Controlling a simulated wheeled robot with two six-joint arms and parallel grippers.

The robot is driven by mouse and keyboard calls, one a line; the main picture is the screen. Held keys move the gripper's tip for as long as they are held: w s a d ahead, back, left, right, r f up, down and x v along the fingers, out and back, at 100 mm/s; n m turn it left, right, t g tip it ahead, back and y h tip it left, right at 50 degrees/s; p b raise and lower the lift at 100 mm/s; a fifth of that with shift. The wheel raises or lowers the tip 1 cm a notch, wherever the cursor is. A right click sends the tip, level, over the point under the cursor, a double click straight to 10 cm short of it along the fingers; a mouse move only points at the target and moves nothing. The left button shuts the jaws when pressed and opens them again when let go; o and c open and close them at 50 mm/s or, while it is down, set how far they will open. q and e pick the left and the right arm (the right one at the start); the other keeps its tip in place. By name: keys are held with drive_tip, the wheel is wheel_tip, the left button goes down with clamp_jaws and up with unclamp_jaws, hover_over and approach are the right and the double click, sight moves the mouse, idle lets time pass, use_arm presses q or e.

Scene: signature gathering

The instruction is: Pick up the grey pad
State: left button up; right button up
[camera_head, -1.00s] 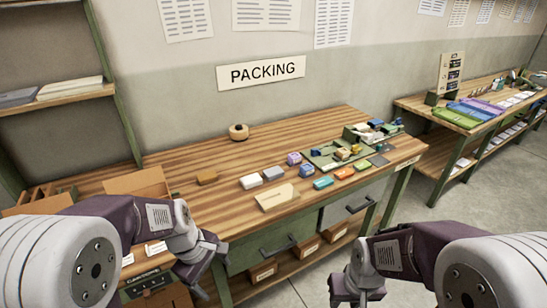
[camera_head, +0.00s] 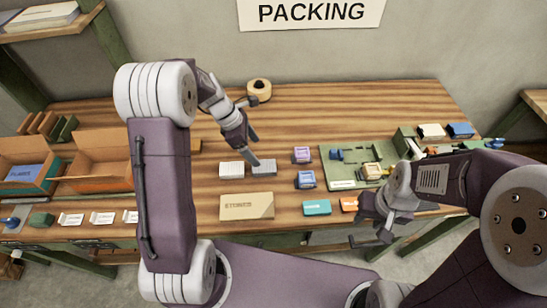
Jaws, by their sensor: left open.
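The grey pad (camera_head: 262,169) is a small grey block lying on the wooden packing table. A similar, whiter pad (camera_head: 231,170) lies just left of it. My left gripper (camera_head: 254,150) is open, pointing down close above and behind the grey pad. Its fingertips reach near the pad's back edge; I cannot tell whether they touch it. My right gripper (camera_head: 378,228) is at the table's front edge on the right, away from the pad. Its finger gap is not clear.
A tan labelled envelope (camera_head: 247,206) lies in front of the pads. Purple (camera_head: 302,155) and blue (camera_head: 305,180) blocks and a green tray (camera_head: 338,181) are to the right. A tape roll (camera_head: 259,88) is behind. An open cardboard box (camera_head: 92,184) stands left.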

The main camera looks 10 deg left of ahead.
sight(265, 165)
use_arm(q)
drive_tip(key=x, duration=0.3)
drive_tip(key=shift+s+f, duration=0.2)
drive_tip(key=shift+f, duration=0.25)
drive_tip(key=f, duration=0.2)
drive_tip(key=d+f, duration=0.1)
drive_tip(key=shift+s+f, duration=0.25)
drive_tip(key=shift+f, duration=0.05)
drive_tip(key=shift+w+d+f, duration=0.2)
drive_tip(key=shift+w+f, duration=0.1)
drive_tip(key=shift+f, duration=0.1)
drive_tip(key=shift+s, duration=0.1)
drive_tip(key=c, duration=1.4)
drive_tip(key=shift+r, duration=0.6)
drive_tip(key=shift+c, duration=0.2)
wheel_tip(265, 165, up, 3)
drive_tip(key=shift+f, duration=0.1)
drive_tip(key=s+d+r, duration=0.7)
drive_tip(key=s, duration=0.2)
